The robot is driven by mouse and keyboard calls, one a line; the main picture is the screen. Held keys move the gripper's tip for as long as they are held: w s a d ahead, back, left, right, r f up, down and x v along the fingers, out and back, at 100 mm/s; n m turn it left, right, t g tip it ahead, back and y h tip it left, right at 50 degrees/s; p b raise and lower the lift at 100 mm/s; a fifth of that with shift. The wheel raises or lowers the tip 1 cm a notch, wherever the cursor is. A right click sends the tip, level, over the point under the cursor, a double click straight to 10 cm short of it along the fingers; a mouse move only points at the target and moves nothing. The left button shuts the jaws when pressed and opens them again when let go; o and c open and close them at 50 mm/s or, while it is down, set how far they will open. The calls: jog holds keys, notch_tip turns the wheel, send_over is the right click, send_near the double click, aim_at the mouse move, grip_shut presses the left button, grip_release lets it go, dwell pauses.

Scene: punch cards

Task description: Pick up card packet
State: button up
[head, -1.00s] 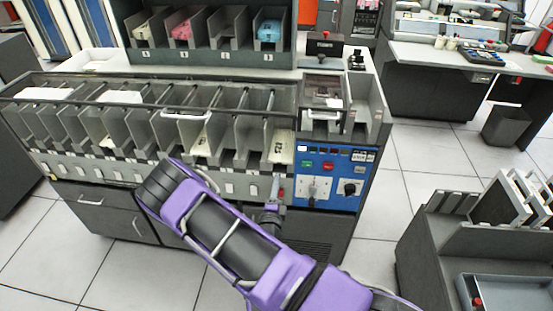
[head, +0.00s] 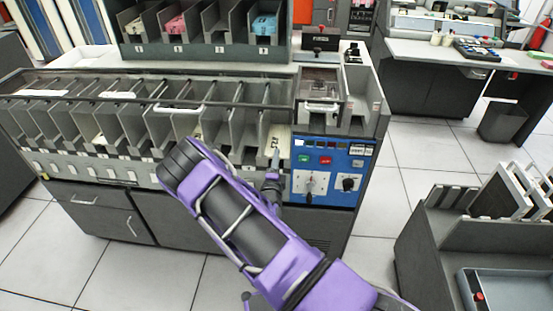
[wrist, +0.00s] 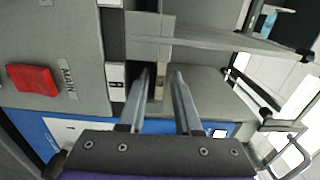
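A pale card packet (head: 274,143) leans in the rightmost pocket of the sorter (head: 150,170), just left of the blue control panel. My gripper (head: 274,158) is at the front of that pocket, right by the packet, its fingers partly overlapping it. In the wrist view, my gripper (wrist: 161,72) has its two fingers apart, pointing into the pocket. A narrow pale strip shows between the fingers; it looks like part of the packet, but most of it is hidden. I see no clear contact with the fingers.
The blue control panel (head: 330,170) with knobs and buttons is close to the right of my gripper. A red switch (wrist: 32,79) shows in the wrist view. Metal dividers stand between the pockets. A rack (head: 205,48) with cream, pink and blue packets stands behind. Open floor lies at right.

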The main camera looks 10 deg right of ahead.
grip_shut()
dwell(0.3)
dwell(1.0)
notch_tip(320, 180, up, 3)
jog(key=shift+f+p, duration=0.1)
jog(key=shift+p, duration=1.1)
jog(key=shift+f, duration=0.15)
jog(key=s+a+r, duration=0.2)
jog(key=s, duration=0.4)
jog(key=s+a+r, duration=0.2)
jog(key=s+r, duration=0.1)
jog(key=s, duration=0.4)
jog(key=shift+s+a+p, duration=0.15)
jog(key=shift+s+p, duration=0.05)
jog(key=shift+p, duration=0.1)
